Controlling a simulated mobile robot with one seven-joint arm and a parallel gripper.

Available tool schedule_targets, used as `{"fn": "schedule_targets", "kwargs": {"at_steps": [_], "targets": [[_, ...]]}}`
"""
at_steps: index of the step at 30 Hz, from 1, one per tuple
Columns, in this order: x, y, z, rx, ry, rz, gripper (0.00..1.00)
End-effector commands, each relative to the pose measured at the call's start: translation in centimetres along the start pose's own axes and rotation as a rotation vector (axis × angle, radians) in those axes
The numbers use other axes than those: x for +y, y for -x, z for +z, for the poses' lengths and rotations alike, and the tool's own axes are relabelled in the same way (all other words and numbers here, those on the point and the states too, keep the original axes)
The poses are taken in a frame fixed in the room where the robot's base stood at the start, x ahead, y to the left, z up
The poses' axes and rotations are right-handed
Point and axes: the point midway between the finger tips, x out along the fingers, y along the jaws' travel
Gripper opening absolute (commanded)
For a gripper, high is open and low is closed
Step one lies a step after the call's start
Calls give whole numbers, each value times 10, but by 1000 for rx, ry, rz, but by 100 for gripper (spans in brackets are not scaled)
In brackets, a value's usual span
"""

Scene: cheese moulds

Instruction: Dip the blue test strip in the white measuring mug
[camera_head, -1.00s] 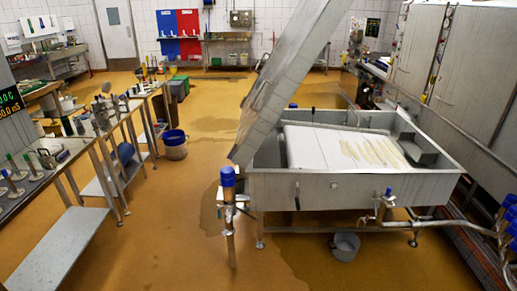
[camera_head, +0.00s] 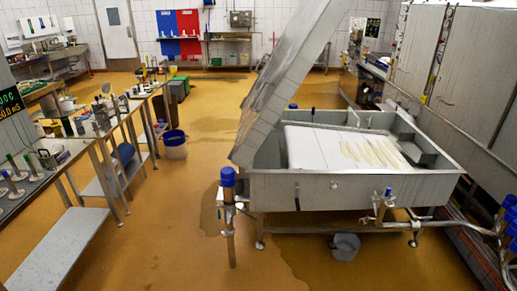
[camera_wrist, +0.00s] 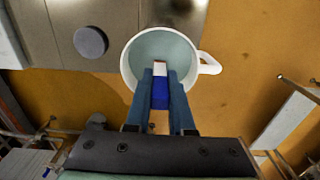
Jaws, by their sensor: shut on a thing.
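The white measuring mug (camera_wrist: 209,63) shows in the wrist view, seen from above, with its handle to the right and a grey-blue inside. My gripper (camera_wrist: 160,74) has two dark blue fingers and is shut on the blue test strip (camera_wrist: 160,95). The strip lies between the fingers, and its pale end points into the outline of the mug's opening. The fingertips also overlap the opening; I cannot tell how deep the strip's end is or whether it touches anything. My gripper does not show in the head view.
A steel surface (camera_wrist: 60,20) with a round grey disc (camera_wrist: 91,41) lies left of the mug in the wrist view. Orange floor (camera_wrist: 250,40) shows to the right. The head view shows benches (camera_head: 60,248) at left and a steel vat (camera_head: 345,190) at right.

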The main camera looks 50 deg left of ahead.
Motion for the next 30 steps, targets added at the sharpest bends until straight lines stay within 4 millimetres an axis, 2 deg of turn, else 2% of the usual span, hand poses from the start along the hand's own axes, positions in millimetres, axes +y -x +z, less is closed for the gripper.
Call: {"fn": "schedule_targets", "kwargs": {"at_steps": [3,30], "targets": [[0,13,0,0,0,0,0],[0,83,0,0,0,0,0]]}}
